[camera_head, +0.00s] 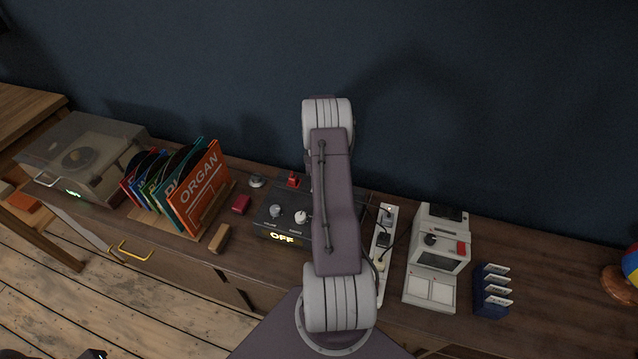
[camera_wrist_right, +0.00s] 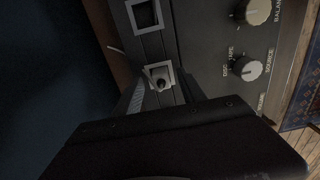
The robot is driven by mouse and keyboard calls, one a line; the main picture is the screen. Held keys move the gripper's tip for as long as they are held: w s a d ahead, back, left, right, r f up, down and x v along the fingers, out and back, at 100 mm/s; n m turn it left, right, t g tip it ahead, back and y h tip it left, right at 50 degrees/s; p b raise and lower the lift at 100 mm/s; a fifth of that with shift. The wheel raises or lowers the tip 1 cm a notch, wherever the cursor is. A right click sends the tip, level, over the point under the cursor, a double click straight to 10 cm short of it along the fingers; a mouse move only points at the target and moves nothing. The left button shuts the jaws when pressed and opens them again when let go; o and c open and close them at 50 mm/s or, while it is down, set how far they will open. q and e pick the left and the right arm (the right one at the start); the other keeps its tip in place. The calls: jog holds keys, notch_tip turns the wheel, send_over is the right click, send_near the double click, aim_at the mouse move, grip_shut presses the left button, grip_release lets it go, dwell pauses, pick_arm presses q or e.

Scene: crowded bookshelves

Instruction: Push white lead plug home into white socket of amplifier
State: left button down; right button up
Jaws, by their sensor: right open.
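The amplifier (camera_head: 267,223) stands on the sideboard, its display reading OFF; my right arm covers its right part in the head view. In the right wrist view its dark top (camera_wrist_right: 212,35) shows a white-framed square socket (camera_wrist_right: 153,71). A small pale plug with a dark round end (camera_wrist_right: 160,83) stands in that frame; I cannot tell how deep it sits. My right gripper (camera_wrist_right: 163,88) is open, its fingers on either side of the plug with gaps visible. It is hidden in the head view. A dark part at the bottom left edge may be my left gripper (camera_head: 88,354); its jaws are unclear.
Another white-framed socket (camera_wrist_right: 144,16) is beside the first. Knobs (camera_wrist_right: 247,69) are to the right. A white power strip (camera_head: 385,240) with leads and a grey console (camera_head: 436,258) stand right of the amplifier. A record rack (camera_head: 190,212) and turntable (camera_head: 85,160) stand left.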

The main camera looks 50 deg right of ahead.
notch_tip(320, 180, up, 8)
jog(key=shift+f, duration=0.15)
dwell(1.1)
